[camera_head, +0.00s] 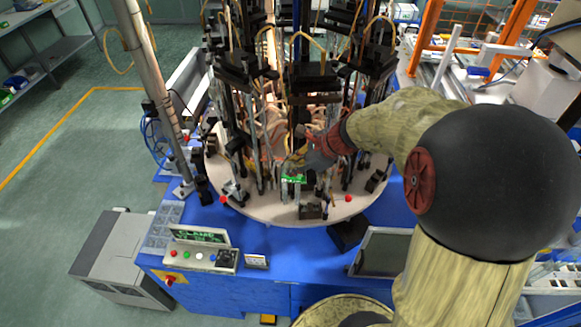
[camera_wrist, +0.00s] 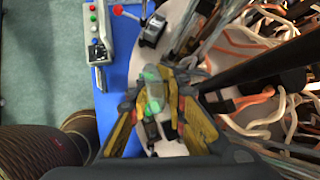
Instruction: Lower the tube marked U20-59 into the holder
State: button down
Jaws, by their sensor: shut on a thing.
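My gripper (camera_wrist: 155,108) shows in the wrist view with its yellow and black fingers on both sides of a small clear and green piece (camera_wrist: 154,90), which I take to be the tube. The gripper is shut on it. No marking U20-59 can be read. In the head view my gripper (camera_head: 298,162) is at the front part of the round machine plate (camera_head: 265,208), among dark upright posts. A bright green spot (camera_head: 293,179) shows just below it. The holder cannot be told apart from the dark fixtures there, and the tube's lower end is hidden.
Several black posts (camera_head: 300,75) and orange and white hoses (camera_wrist: 245,45) crowd the space behind and beside my gripper. A blue bench (camera_head: 280,258) carries a control box (camera_head: 200,258) in front. Red balls (camera_head: 348,198) on rods stand near the plate's front edge.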

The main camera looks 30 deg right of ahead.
jog(key=shift+f+b, duration=0.7)
jog(key=shift+f, duration=0.35)
dwell(0.6)
jog(key=shift+r, duration=0.2)
jog(key=shift+r+p, duration=1.1)
jog(key=shift+p, duration=0.1)
jog(key=shift+s, duration=0.1)
